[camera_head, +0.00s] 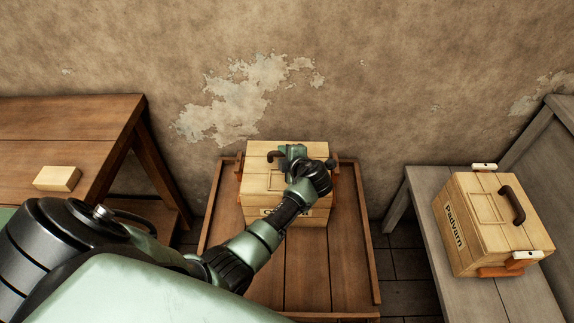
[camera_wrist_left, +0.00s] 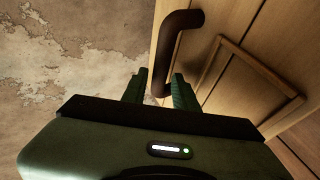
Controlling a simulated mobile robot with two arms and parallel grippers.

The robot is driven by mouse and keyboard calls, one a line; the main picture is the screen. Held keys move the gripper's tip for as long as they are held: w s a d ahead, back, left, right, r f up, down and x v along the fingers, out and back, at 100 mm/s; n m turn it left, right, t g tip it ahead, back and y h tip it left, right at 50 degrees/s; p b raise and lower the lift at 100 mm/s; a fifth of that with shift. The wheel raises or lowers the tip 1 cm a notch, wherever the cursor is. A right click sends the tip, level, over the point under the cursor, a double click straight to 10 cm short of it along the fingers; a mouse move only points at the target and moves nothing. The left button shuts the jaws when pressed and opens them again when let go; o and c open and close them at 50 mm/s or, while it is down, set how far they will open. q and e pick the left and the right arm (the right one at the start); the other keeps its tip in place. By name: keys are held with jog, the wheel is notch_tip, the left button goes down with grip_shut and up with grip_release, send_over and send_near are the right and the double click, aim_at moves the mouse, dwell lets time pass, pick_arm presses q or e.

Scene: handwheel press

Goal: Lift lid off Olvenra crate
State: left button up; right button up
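A pale wooden crate (camera_head: 254,198) stands on the wooden table in the middle of the head view. My arm hides most of its front label, so I cannot read the name fully. Its lid (camera_head: 257,178) is on, with a dark curved handle (camera_head: 273,156) on top. The handle also shows large in the left wrist view (camera_wrist_left: 170,55). My left gripper (camera_head: 284,151) is over the lid at the handle. In the left wrist view its two fingers (camera_wrist_left: 158,85) are apart, with the handle's lower end between or just beyond them. My right gripper is out of view.
The crate's table (camera_head: 346,250) has raised edges and a clear front. At right, a Padvarn crate (camera_head: 478,238) with a handle stands on a grey bench (camera_head: 425,190). At left, a wooden block (camera_head: 57,178) lies on another table (camera_head: 60,128). A wall is close behind.

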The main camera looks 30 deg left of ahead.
pick_arm(q)
jog(key=shift+w+a+f, duration=0.1)
grip_shut()
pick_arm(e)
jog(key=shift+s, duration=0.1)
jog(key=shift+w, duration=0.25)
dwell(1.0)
